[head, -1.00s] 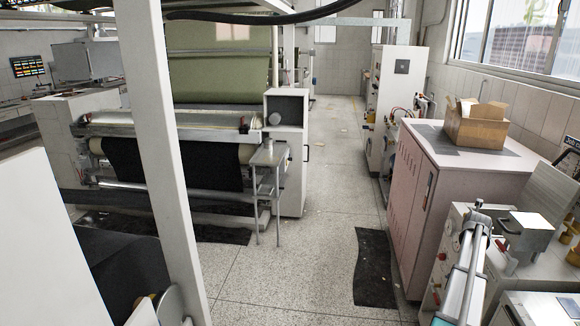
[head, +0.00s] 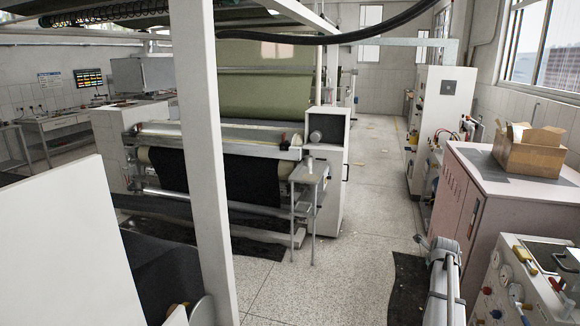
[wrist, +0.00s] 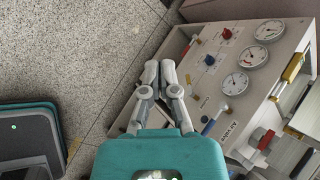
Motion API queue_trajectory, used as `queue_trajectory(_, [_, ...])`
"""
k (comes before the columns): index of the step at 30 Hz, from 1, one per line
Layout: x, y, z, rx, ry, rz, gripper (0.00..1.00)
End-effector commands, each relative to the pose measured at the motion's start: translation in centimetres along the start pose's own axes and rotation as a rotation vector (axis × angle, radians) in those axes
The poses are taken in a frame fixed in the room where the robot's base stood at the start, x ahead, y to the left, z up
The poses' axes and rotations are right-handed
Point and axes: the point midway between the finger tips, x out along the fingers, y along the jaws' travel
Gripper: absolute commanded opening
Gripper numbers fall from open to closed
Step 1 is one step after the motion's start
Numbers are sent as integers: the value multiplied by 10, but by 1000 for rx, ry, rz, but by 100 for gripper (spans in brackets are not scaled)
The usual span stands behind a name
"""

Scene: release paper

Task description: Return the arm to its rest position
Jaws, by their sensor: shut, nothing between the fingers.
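My gripper (wrist: 159,76) shows in the wrist view with its two grey fingers closed together and nothing between them. It is in front of the teal wrist housing, over the speckled floor (wrist: 75,45) beside a grey gauge panel (wrist: 225,75). In the head view my arm (head: 444,285) shows at the lower right, between the dark floor mat and the panel. The fingers cannot be made out clearly there.
The control panel (head: 515,290) with gauges and knobs stands close on the right. Behind it is a pink cabinet (head: 458,195) bearing an open cardboard box (head: 530,155). A white post (head: 208,170) and a roller machine (head: 225,140) stand left. The aisle floor (head: 375,160) is clear.

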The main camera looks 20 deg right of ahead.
Motion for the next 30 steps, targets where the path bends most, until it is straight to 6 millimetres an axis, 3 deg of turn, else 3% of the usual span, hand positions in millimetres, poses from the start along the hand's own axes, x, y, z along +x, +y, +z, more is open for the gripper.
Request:
queue_trajectory(1, [-6, 23, 11, -86, -2, 24, 0])
queue_trajectory(3, [-11, 50, 24, -213, -2, 59, 0])
queue_trajectory(15, [-54, 200, 76, -942, -59, 248, 0])
queue_trajectory(22, [-86, 280, 89, -1361, -128, 348, 0])
queue_trajectory(30, [-128, 369, 89, -1850, -249, 461, 0])
